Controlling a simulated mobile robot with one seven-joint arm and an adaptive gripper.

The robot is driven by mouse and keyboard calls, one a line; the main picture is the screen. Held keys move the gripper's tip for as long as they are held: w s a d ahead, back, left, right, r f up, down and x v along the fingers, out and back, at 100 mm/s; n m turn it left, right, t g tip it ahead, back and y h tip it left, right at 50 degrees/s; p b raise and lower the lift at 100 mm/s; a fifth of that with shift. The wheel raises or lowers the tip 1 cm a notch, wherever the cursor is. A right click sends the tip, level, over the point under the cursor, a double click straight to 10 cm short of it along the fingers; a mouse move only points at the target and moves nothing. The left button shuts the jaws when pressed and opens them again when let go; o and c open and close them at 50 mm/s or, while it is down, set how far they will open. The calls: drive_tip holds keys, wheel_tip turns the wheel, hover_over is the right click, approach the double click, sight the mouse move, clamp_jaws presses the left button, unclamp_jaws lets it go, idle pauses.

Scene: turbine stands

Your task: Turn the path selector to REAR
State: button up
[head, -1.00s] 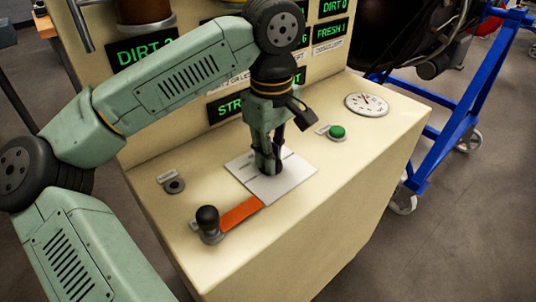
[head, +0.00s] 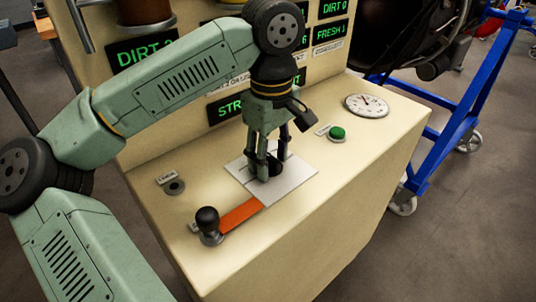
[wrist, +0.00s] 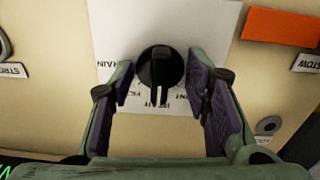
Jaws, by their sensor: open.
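The path selector is a black round knob (wrist: 160,65) with a raised bar, on a white plate (wrist: 210,22) with small printed labels. My gripper (wrist: 173,82) is open, with one finger on each side of the knob and visible gaps between. In the head view my gripper (head: 269,166) stands over the white plate (head: 290,184), pointing down, and its fingers partly hide the knob.
An orange strip (head: 240,215) and a black-knobbed lever (head: 208,220) lie front left of the plate. A green button (head: 337,132) and a round gauge (head: 367,105) sit at the right. The panel with green displays (head: 329,33) rises behind. A blue wheeled frame (head: 468,95) stands right.

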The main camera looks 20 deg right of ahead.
sight(271, 157)
drive_tip(key=shift+r+p, duration=1.8)
drive_tip(key=shift+r, duration=0.75)
